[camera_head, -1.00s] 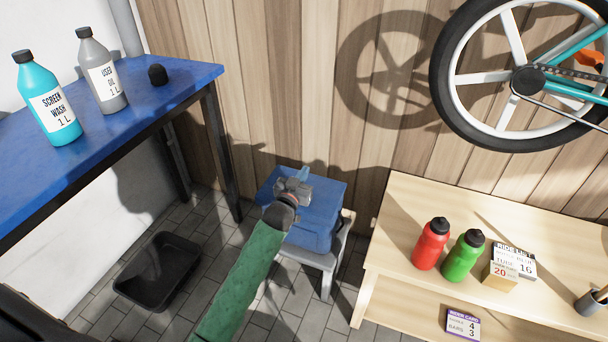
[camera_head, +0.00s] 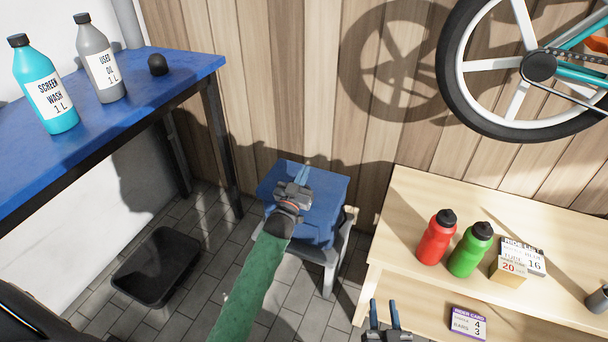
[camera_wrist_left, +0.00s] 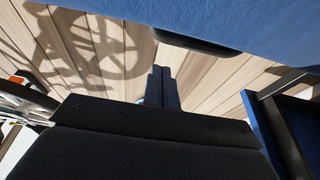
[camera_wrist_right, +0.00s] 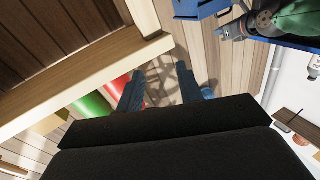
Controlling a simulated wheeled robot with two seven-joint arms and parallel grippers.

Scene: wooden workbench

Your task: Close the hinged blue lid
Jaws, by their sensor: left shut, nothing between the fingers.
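The blue lid (camera_head: 330,185) is on the blue box in the middle of the head view and looks about level. My left gripper is over it, so I cannot tell whether it is fully down. My left gripper (camera_head: 304,173) is shut and empty, its fingers pointing toward the wall; they also show in the left wrist view (camera_wrist_left: 161,75). A large blue surface (camera_wrist_left: 250,25) fills the top of that view. My right gripper (camera_head: 384,304) is open and empty near the pale bench's front left; its fingers also show in the right wrist view (camera_wrist_right: 162,80).
The box stands on a grey stool (camera_head: 329,275) by the plank wall. A blue table (camera_head: 100,130) with bottles is at left. A black tray (camera_head: 157,267) lies on the floor. The pale bench (camera_head: 420,195) at right carries red (camera_head: 435,240) and green (camera_head: 470,252) bottles.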

